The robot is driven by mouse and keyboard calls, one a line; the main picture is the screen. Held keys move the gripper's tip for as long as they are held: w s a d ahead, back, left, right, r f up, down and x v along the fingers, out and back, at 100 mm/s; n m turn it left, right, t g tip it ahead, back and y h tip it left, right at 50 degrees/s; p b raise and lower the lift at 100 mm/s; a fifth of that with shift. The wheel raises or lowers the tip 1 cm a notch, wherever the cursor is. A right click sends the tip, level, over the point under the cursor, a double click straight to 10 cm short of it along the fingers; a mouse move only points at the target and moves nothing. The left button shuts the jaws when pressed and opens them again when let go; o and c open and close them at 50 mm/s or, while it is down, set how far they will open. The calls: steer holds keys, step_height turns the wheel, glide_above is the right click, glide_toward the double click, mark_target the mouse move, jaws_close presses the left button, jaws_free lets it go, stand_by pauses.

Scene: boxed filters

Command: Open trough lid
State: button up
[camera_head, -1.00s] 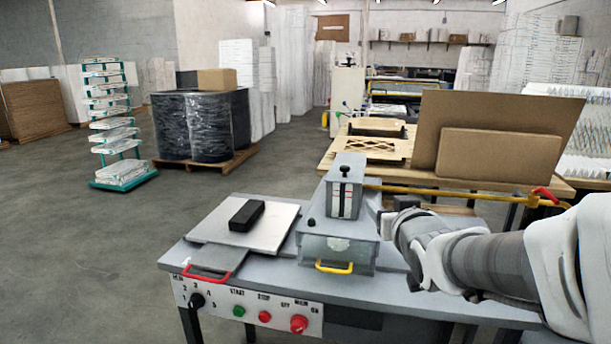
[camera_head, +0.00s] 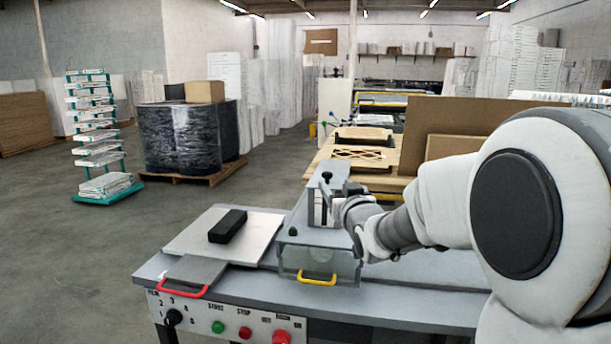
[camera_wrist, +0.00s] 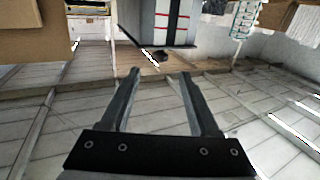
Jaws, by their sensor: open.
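The trough (camera_head: 291,262) is a grey box with a see-through front and a yellow handle (camera_head: 317,281), on the grey machine table. A grey upright housing (camera_head: 312,207) with a red-marked white scale rises behind it; a black knob (camera_head: 327,177) tops it. My gripper (camera_head: 341,189) is at the right of the housing's top, close to the knob. In the wrist view, which looks upside down, my gripper (camera_wrist: 160,76) has its two fingers apart with nothing between them. The black knob (camera_wrist: 164,57) is beyond the fingertips, below the scale (camera_wrist: 172,22). Any lid seam is too small to tell.
Left of the trough lie a light plate (camera_head: 198,240) with a black block (camera_head: 228,226) on it and a red handle (camera_head: 183,291). A front panel (camera_head: 265,328) carries buttons. Large brown boards (camera_head: 440,117) stand behind my arm.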

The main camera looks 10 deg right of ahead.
mark_target(328, 176)
steer(key=w, duration=0.9)
steer(key=shift+a, duration=0.35)
jaws_close()
stand_by(0.9)
